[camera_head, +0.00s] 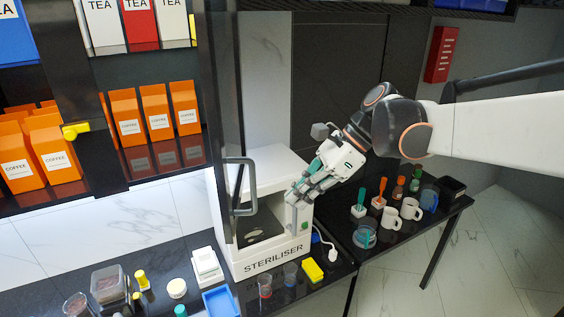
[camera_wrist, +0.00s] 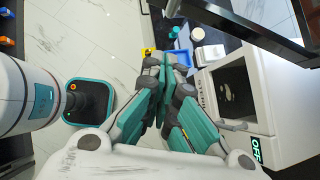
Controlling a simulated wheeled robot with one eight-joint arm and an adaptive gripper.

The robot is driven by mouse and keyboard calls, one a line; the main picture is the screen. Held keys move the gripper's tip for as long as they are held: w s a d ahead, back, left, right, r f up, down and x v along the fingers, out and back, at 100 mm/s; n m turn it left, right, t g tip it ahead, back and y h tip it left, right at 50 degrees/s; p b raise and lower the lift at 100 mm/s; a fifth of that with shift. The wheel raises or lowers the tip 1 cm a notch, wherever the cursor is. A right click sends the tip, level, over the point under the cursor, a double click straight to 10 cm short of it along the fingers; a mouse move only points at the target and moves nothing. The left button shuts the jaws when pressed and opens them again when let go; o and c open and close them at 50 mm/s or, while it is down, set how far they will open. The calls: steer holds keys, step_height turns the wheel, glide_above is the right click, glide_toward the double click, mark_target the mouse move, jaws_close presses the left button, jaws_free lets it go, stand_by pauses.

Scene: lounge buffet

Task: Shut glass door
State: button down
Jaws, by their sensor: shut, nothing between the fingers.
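The glass door (camera_head: 228,90) has a dark frame and stands swung out from the shelf cabinet, seen nearly edge-on in the head view. Its looped metal handle (camera_head: 252,188) faces right, in front of the white steriliser (camera_head: 270,255). The dark door frame also crosses the upper right of the wrist view (camera_wrist: 262,36). My gripper (camera_head: 294,198) is shut and empty at the steriliser's right front, to the right of the handle and apart from it. In the wrist view, its teal-padded fingers (camera_wrist: 165,62) are together.
Orange coffee bags (camera_head: 157,108) and tea boxes fill the cabinet shelves. Mugs (camera_head: 390,218) and green- and orange-handled tools stand on the dark counter to the right. A yellow sponge (camera_head: 313,270), a blue tray (camera_head: 220,302) and small containers line the front. Tiled floor is open at right.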

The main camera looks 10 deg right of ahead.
steer(key=a, duration=0.1)
steer(key=a+f, duration=0.1)
steer(key=a, duration=0.1)
steer(key=a+f+p, duration=0.1)
steer(key=a, duration=0.1)
steer(key=shift+w+a+f, duration=0.2)
steer(key=shift+w, duration=0.05)
